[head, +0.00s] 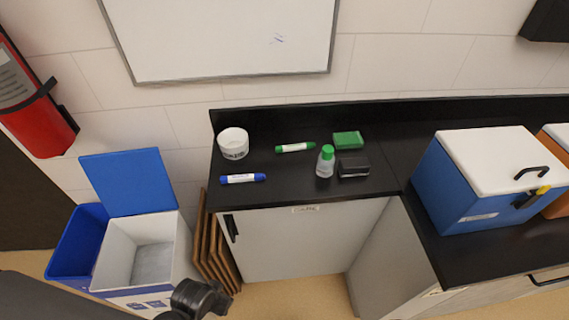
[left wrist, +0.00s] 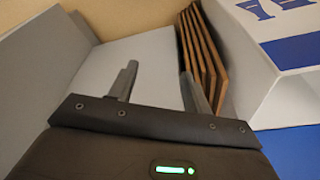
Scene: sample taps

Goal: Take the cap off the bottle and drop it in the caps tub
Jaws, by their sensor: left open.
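A small clear bottle (head: 325,168) with a green cap (head: 327,150) stands upright on the black counter, with the cap on it. A white round tub (head: 233,144) with dark lettering stands at the counter's left end; I take it for the caps tub, though I cannot read its label. My left gripper (left wrist: 160,85) is open and empty in the left wrist view, low in front of the cabinet and well away from the bottle. In the head view, part of my left arm shows at the bottom edge. My right gripper is not in view.
A green marker (head: 295,147), a blue marker (head: 243,178), a green block (head: 348,140) and a black block (head: 353,167) lie around the bottle. A blue cooler (head: 475,180) stands at right. An open white bin (head: 120,240) and brown boards (head: 213,250) stand left of the cabinet.

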